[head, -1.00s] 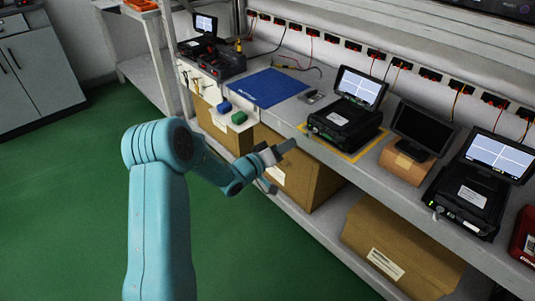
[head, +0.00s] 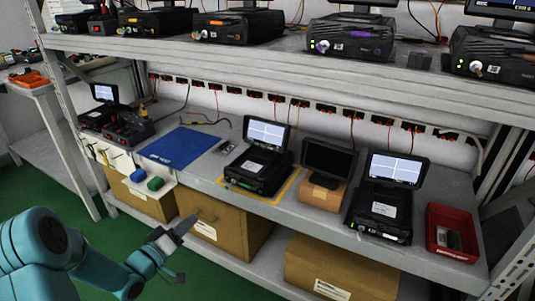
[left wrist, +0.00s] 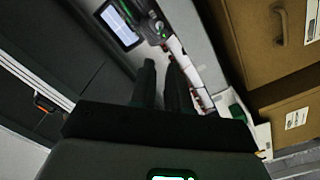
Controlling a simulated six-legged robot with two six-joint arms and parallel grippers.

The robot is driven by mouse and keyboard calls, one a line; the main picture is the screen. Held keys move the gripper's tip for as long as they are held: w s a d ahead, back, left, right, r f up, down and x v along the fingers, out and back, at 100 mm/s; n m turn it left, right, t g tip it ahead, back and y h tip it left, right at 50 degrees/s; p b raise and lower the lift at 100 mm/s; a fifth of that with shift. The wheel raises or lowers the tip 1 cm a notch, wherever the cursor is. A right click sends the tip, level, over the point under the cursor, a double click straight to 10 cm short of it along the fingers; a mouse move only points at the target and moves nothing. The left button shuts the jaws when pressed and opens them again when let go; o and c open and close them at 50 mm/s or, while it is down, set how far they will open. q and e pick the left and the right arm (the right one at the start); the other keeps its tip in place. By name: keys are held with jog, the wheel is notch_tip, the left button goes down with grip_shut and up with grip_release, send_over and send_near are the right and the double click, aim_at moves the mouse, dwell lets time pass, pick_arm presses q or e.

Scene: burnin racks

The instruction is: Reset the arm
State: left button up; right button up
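My left arm comes in at the lower left of the head view. Its gripper (head: 182,250) hangs in the aisle in front of the rack, by the cardboard drawer box under the bench shelf. The fingers are apart with nothing between them. In the left wrist view the two dark fingers (left wrist: 162,88) also show a gap, with the bench edge and a small screen beyond. My right arm and gripper are not in view.
The bench shelf holds a blue mat (head: 180,147), a tester with a screen (head: 258,171), a dark monitor (head: 329,158) and a red bin (head: 452,232). Cardboard boxes (head: 340,268) stand below. An upper shelf (head: 300,58) carries several devices. Green floor (head: 110,235) is clear at left.

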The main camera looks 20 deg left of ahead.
pick_arm(q)
jog(key=w+d+f+m+g+h, duration=0.1)
jog(key=w+d+f+h, duration=0.15)
jog(key=d, duration=0.65)
jog(key=w+d+f+g+h, duration=0.1)
jog(key=w+d+f+h, duration=0.15)
jog(key=d, duration=0.65)
jog(key=s+d+f+g, duration=0.5)
jog(key=d+f, duration=0.4)
jog(key=d, duration=0.1)
jog(key=s+d+f+m+g+y, duration=0.15)
jog(key=s+f+g, duration=0.35)
jog(key=s, duration=0.5)
jog(key=s+d+f+m+g+y, duration=0.1)
jog(key=s+d+f+m+g, duration=0.1)
jog(key=s+f+g, duration=0.6)
notch_tip(320, 180, up, 26)
jog(key=s+m+t+p, duration=0.1)
jog(key=s+t+p, duration=0.1)
jog(key=p, duration=2.2)
jog(key=shift+s+a, duration=0.2)
jog(key=shift+s, duration=0.05)
jog(key=shift+m, duration=0.25)
